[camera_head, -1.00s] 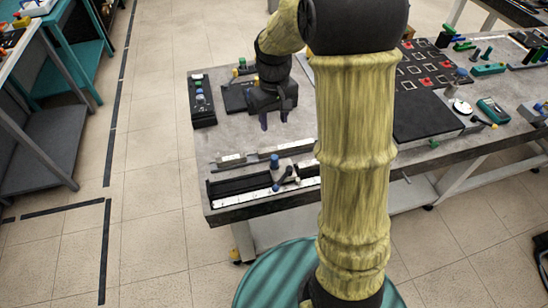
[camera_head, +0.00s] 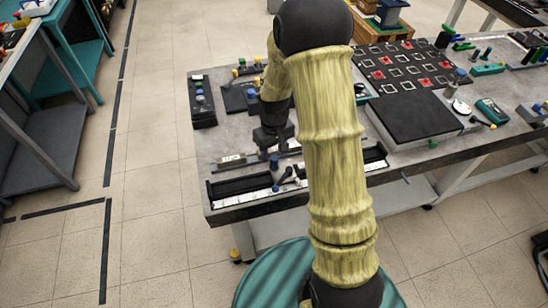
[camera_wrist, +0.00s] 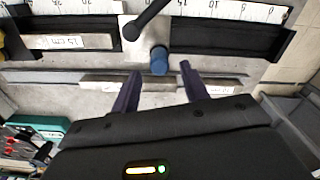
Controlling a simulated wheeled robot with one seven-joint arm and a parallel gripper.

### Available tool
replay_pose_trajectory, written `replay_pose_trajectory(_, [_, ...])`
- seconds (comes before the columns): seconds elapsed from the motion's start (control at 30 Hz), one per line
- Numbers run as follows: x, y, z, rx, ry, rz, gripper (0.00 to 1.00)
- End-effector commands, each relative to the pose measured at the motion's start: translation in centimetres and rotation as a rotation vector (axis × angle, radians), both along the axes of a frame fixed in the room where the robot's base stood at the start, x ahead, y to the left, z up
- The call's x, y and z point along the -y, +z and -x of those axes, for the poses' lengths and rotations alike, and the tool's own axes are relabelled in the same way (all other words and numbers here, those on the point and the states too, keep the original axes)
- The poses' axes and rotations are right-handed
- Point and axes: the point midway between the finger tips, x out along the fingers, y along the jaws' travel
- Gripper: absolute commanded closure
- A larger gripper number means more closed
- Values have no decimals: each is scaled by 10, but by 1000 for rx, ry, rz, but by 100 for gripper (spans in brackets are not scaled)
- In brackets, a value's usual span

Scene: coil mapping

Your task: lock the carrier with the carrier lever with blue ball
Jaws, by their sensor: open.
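The carrier (camera_wrist: 140,25) is a light block on a dark rail with a white ruler strip, seen in the wrist view. A blue ball or knob (camera_wrist: 159,60) stands at its edge, and a black lever with a round end (camera_wrist: 132,31) lies beside it. In the head view the blue ball (camera_head: 274,162) and the black lever (camera_head: 284,176) show just below my gripper (camera_head: 271,152). In the wrist view my gripper (camera_wrist: 158,82) is open, its two purple fingers on either side of the line to the blue ball. The fingertips appear close to it; contact cannot be told.
The rail (camera_head: 235,187) runs along the table's front edge. A black control box with buttons (camera_head: 201,100) stands at the table's left. A dark board (camera_head: 412,118) and a grid of squares lie to the right. The floor left of the table is clear.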

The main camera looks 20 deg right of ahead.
Motion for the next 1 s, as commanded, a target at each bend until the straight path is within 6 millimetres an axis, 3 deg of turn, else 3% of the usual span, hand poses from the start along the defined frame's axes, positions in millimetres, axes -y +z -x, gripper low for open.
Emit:
replay_pose_trajectory(0.23, [0, -34, 1, -3, -1, 0, 55])
replay_pose_trajectory(0.6, [0, -41, 0, 0, -1, 0, 55])
replay_pose_trajectory(0.83, [0, -41, 0, 0, -1, 0, 98])
replay_pose_trajectory(1.0, [1, -41, 0, 0, -1, 0, 100])
